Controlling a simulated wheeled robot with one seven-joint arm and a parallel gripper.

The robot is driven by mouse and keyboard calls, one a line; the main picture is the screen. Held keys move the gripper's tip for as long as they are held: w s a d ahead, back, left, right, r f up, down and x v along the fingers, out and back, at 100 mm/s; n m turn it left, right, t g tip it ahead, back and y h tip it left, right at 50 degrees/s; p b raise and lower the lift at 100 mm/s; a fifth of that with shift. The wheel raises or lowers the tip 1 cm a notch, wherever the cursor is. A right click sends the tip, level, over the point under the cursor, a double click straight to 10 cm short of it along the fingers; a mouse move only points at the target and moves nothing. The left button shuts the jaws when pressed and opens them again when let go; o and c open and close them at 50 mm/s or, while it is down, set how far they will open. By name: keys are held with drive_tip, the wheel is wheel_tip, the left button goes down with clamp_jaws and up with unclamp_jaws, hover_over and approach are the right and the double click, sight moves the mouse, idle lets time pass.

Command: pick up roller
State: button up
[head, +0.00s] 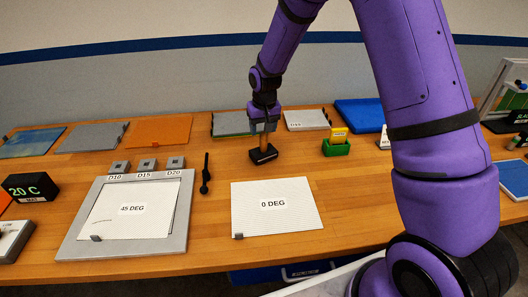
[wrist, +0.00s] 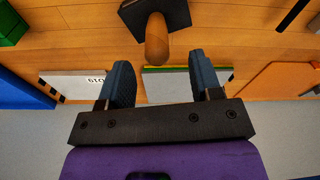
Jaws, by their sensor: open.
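The roller shows as an upright wooden handle (head: 264,140) rising from a black block (head: 263,155) on the wooden table. In the wrist view the tan handle (wrist: 157,42) points toward me, with the black block (wrist: 172,10) behind it. I cannot tell the roller head from a holder. My gripper (head: 263,126) is just above the handle, pointing down. In the wrist view my gripper (wrist: 160,72) is open, with one dark blue finger on each side. The handle's end lies near the middle of the gap, and nothing is held.
A green holder with a yellow block (head: 338,138) stands to the right. A black tool (head: 205,172) lies to the left. A white "0 DEG" sheet (head: 272,218) and a grey-framed "45 DEG" sheet (head: 172,215) lie in front. Flat panels (head: 160,130) line the back.

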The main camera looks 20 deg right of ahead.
sight(264, 133)
drive_tip(key=shift+w+d+f, duration=0.1)
drive_tip(key=shift+w+f, duration=0.05)
drive_tip(key=shift+f, duration=0.85)
drive_tip(key=shift+w+d+f, duration=0.1)
drive_tip(key=shift+w+f, duration=0.1)
drive_tip(key=shift+f, duration=0.85)
drive_tip(key=shift+w+f, duration=0.15)
drive_tip(key=shift+f, duration=0.85)
clamp_jaws()
drive_tip(key=shift+r, duration=0.5)
drive_tip(key=r, duration=0.1)
drive_tip(key=s+r, duration=0.1)
drive_tip(key=shift+a+r, duration=0.15)
drive_tip(key=shift+r, duration=0.25)
drive_tip(key=s+a+r, duration=0.1)
drive_tip(key=s+a, duration=0.2)
drive_tip(key=s, duration=1.1)
drive_tip(key=shift+s+r, duration=0.15)
drive_tip(key=shift+s, duration=0.2)
